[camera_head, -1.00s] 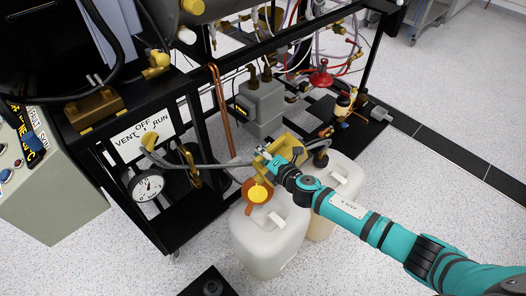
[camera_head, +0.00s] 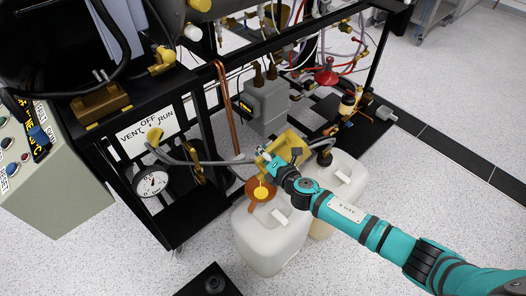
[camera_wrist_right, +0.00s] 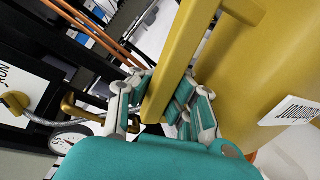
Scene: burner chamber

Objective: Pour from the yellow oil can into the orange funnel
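The yellow oil can (camera_head: 293,142) is held above the white jugs, partly hidden behind my right gripper (camera_head: 267,157). In the right wrist view, the fingers of my right gripper (camera_wrist_right: 163,112) close around the can's yellow handle (camera_wrist_right: 186,62), and the can body (camera_wrist_right: 265,70) fills the right side. The orange funnel (camera_head: 252,187) sits on top of the front white jug, just below and left of the gripper. A round yellow patch (camera_head: 261,193) lies over the funnel; I cannot tell whether it is part of the can or oil. My left gripper is not in view.
The front white jug (camera_head: 270,240) and a second jug (camera_head: 345,180) stand on the speckled floor. A black frame with a gauge (camera_head: 151,181), copper pipes (camera_head: 228,105) and a grey box (camera_head: 265,103) stands close behind. A black block (camera_head: 210,284) lies on the floor in front.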

